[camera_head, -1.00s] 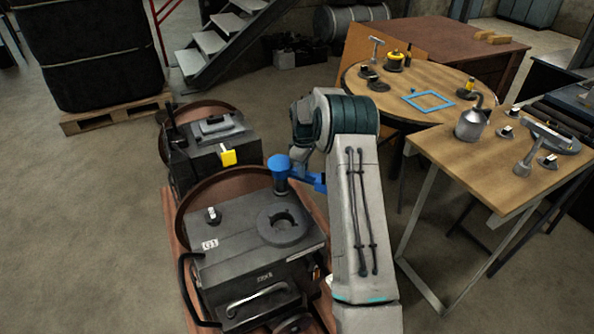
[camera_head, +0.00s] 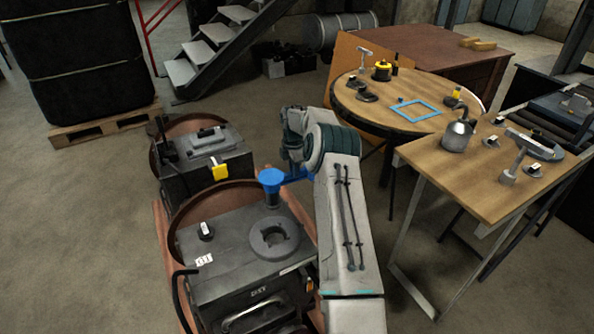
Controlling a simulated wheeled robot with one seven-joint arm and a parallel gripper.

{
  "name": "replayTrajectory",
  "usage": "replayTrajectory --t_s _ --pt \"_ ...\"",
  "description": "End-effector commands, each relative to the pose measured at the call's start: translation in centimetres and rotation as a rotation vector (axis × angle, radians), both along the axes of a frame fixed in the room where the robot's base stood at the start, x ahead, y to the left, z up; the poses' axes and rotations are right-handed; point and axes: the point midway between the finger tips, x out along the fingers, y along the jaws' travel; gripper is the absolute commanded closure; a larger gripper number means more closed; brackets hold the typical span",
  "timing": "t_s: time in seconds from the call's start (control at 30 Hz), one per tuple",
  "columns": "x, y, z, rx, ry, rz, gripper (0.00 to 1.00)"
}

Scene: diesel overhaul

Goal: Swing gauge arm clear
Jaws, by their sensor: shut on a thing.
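The gauge arm appears to be the blue bar (camera_head: 299,176) with a round blue head (camera_head: 271,179) at its left end. The head stands upright on a dark post above the far edge of the near dark engine block (camera_head: 235,250). The round opening in the block's top (camera_head: 274,238) lies in front of the head and is uncovered. My gripper (camera_head: 292,170) is at the blue bar, just right of the head, and is shut on it. Its fingertips are small and largely hidden by my wrist and the bar. The bar's right end runs behind my arm.
A wooden table (camera_head: 440,175) with an oil can (camera_head: 458,135) and tools stands right. A round table (camera_head: 360,110) holds a blue frame (camera_head: 416,110). Open floor lies left.

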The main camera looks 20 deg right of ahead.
Motion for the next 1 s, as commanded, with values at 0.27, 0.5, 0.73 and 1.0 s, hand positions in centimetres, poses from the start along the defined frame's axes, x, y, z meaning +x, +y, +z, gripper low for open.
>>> replayTrajectory --t_s 0.27,0.5,0.73,1.0 --pt "0.76 0.54 0.08 0.001 -0.002 0.074 1.00" --pt "0.87 0.71 0.08 0.000 -0.001 0.088 1.00" --pt "0.90 0.77 0.09 0.000 -0.002 0.089 0.77" --pt "0.85 0.71 0.04 0.000 -0.001 0.086 0.60"
